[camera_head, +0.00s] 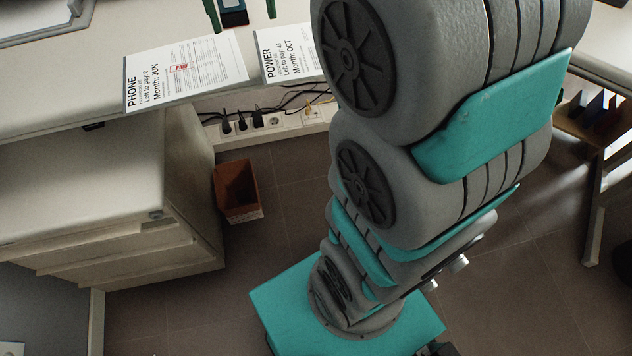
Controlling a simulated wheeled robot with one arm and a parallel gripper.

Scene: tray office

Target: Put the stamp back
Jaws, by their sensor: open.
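My gripper (241,14) shows only in part at the top edge, with two dark green fingers spread apart. A small dark block with a blue part (234,14), which looks like the stamp, is between the fingers, nearer the left one. I cannot tell whether they touch it. The phone bill (205,72) lies on the desk and bears a small red mark. The power bill (286,62) lies to its right, and I see no red mark on its visible part. A stamp holder cannot be made out.
The pale desk (60,95) runs along the top, with a grey tray edge (45,28) at upper left. A drawer cabinet (110,190) stands below left, beside a brown bin (238,190). Power sockets with cables (258,122) are under the desk. My arm blocks the centre right.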

